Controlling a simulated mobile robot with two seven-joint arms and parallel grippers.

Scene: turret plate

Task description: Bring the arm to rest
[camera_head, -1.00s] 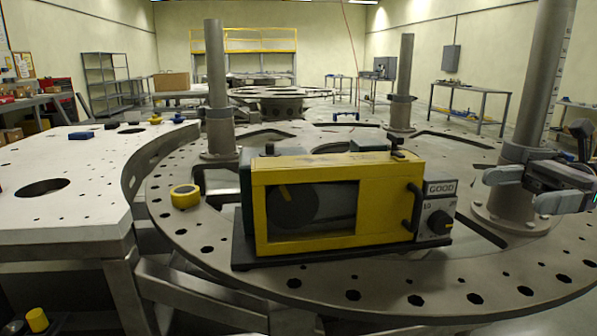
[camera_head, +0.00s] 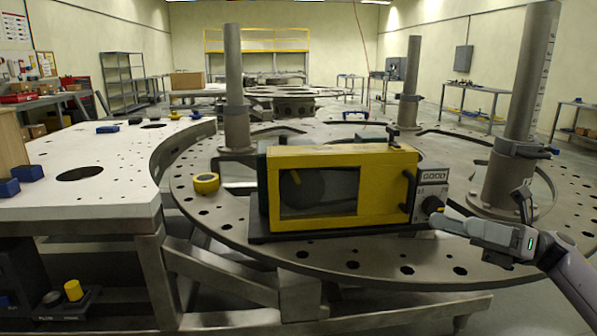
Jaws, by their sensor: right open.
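My right gripper (camera_head: 480,207) is at the right side of the turret plate (camera_head: 330,262), with its forearm coming in from the lower right. Its jaws are open and I see nothing between them. The other finger points up, in front of the right grey post (camera_head: 525,85). My left gripper is not in view.
Two more grey posts stand on the plate, at left (camera_head: 235,90) and back right (camera_head: 411,80). A yellow round piece (camera_head: 206,183) lies left of the box. A white table (camera_head: 100,205) with small blue blocks adjoins at left. The plate's front rim is clear.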

